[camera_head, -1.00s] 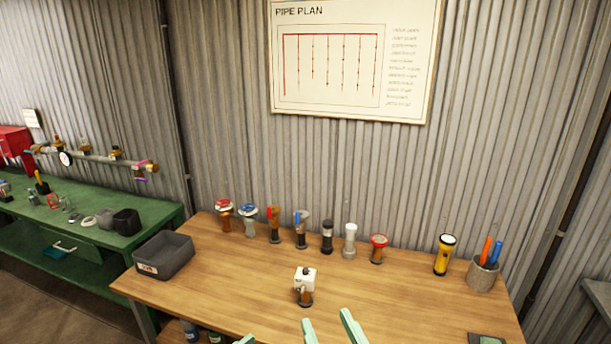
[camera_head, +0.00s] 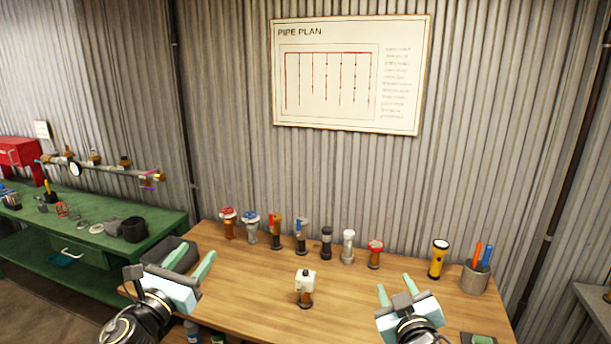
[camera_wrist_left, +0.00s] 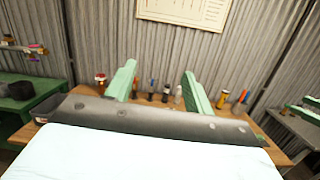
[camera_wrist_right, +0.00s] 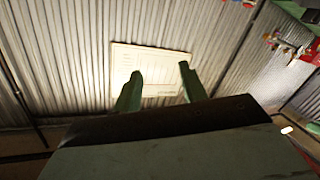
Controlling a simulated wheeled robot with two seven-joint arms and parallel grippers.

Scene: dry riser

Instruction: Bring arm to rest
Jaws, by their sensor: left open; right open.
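My left gripper (camera_head: 190,262) is open and empty over the left end of the wooden table, in front of the dark grey bin (camera_head: 172,254), which it partly hides. Its two green fingers also show in the left wrist view (camera_wrist_left: 158,85), spread apart. My right gripper (camera_head: 396,292) is open and empty over the right front of the table. In the right wrist view its fingers (camera_wrist_right: 158,88) are apart, with the wall poster behind them. Neither gripper touches any object that I can see.
The wooden table (camera_head: 245,290) carries a row of several valves and fittings along its back. A white-topped fitting (camera_head: 305,286) stands alone near the middle. A yellow flashlight (camera_head: 438,260) and a pen cup (camera_head: 475,279) stand at the right. A green bench (camera_head: 90,240) is at the left.

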